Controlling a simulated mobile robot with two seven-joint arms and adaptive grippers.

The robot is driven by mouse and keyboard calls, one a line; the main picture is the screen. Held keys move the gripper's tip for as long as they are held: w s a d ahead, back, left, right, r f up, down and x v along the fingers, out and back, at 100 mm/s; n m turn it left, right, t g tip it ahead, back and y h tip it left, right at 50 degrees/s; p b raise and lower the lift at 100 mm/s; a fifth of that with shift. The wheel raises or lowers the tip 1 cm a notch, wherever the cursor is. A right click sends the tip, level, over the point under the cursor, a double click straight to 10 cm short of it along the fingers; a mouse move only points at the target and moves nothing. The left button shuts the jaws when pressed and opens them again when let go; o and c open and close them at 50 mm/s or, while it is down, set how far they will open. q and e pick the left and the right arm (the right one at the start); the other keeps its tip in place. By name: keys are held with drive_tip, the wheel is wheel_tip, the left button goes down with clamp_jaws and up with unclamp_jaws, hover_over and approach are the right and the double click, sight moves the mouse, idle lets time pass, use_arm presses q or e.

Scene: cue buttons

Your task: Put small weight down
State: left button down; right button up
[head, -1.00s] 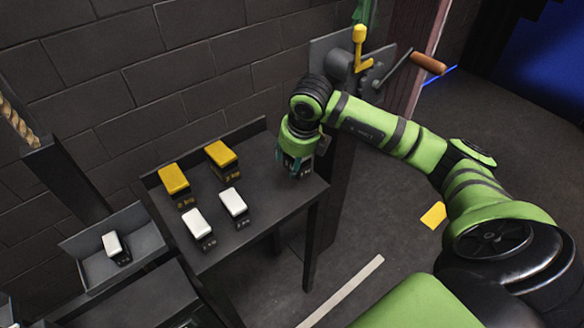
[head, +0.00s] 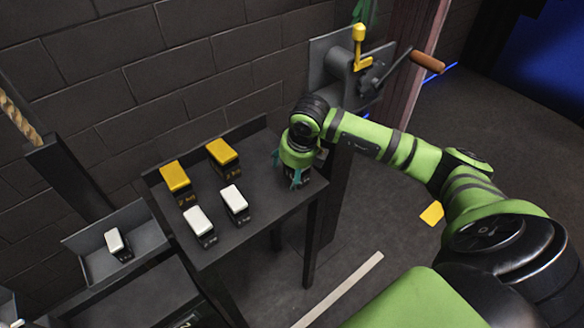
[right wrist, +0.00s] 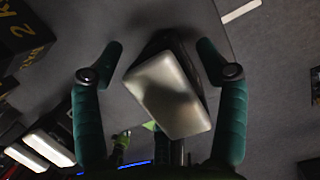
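My right gripper (head: 287,170) points down over the right end of the dark table (head: 262,222). Its teal fingers are spread. In the right wrist view the open right gripper (right wrist: 161,48) has a small white-topped weight (right wrist: 170,95) between its fingers, turned at an angle, with gaps at the sides. The weight's dark side (head: 306,177) shows beside the fingers in the head view, at the table top; its white top is hidden there. My left gripper is not in view.
Two yellow-topped weights (head: 175,177), (head: 222,152) and two white-topped weights (head: 199,222), (head: 235,200) stand left of the gripper. Another white-topped weight (head: 115,241) sits in a tray (head: 150,238) at left. A wall crank (head: 395,72) stands behind my right arm.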

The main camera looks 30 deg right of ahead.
drive_tip(key=shift+r, duration=0.15)
drive_tip(key=b+v, duration=0.1)
drive_tip(key=v, duration=1.1)
idle(0.3)
